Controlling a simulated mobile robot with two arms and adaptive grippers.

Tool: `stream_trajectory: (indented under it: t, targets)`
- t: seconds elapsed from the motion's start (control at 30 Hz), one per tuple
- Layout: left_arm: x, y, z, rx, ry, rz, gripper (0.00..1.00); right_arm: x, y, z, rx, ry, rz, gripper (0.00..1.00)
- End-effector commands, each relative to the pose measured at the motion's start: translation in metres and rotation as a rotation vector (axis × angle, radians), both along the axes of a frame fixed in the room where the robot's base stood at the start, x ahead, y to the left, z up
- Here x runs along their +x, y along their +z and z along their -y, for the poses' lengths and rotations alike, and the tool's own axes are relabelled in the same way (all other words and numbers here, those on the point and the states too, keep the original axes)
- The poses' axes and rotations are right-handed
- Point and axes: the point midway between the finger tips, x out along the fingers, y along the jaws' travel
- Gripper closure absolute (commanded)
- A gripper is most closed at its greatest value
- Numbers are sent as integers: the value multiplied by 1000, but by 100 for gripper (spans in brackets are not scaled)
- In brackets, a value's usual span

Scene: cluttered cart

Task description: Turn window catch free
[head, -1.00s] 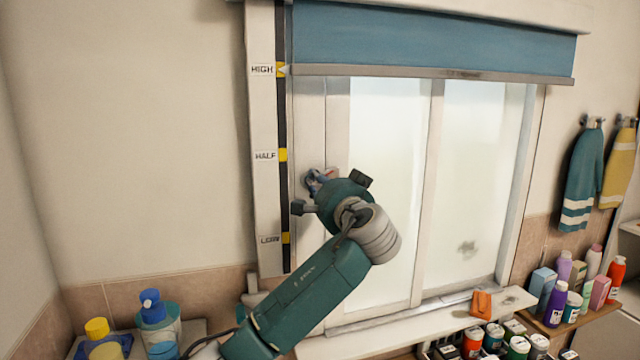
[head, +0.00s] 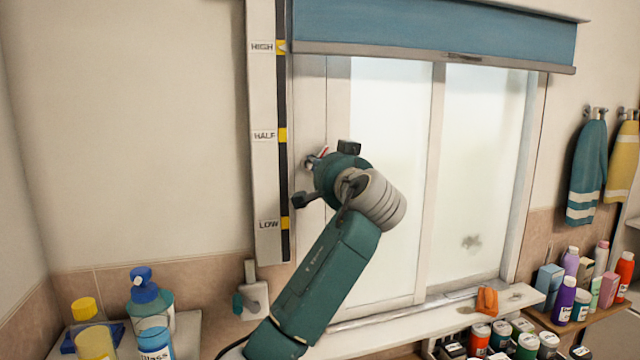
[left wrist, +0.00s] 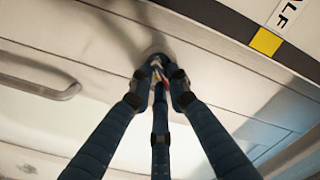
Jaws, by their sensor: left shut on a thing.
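The window catch shows only as a small red and white bit (head: 323,152) on the left upright of the window frame, mostly covered by my left gripper (head: 311,162). In the left wrist view, three dark blue fingers of the left gripper (left wrist: 158,66) close together on the catch (left wrist: 158,76) against the pale frame. How far the catch is turned cannot be told. The window (head: 390,200) has two frosted panes and looks shut. My right gripper is in neither view.
A board with HIGH, HALF and LOW labels (head: 265,135) stands left of the window. A blue blind (head: 430,32) hangs above. A recessed pull (left wrist: 40,88) shows on the frame.

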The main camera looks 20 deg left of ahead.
Motion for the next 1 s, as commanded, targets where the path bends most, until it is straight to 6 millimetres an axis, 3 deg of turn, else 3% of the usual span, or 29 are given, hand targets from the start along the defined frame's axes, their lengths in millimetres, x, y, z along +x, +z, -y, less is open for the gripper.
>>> stream_trajectory:
  t: [0.03,0.1,0.4,1.0]
  targets:
    - [0,-7,1,-40,-3,23,100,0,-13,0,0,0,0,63]
    - [0,-6,1,-95,-3,60,100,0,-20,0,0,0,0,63]
    - [-1,-1,-1,-306,-2,202,100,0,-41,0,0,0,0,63]
    - [-2,3,-4,-490,-1,326,100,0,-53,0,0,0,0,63]
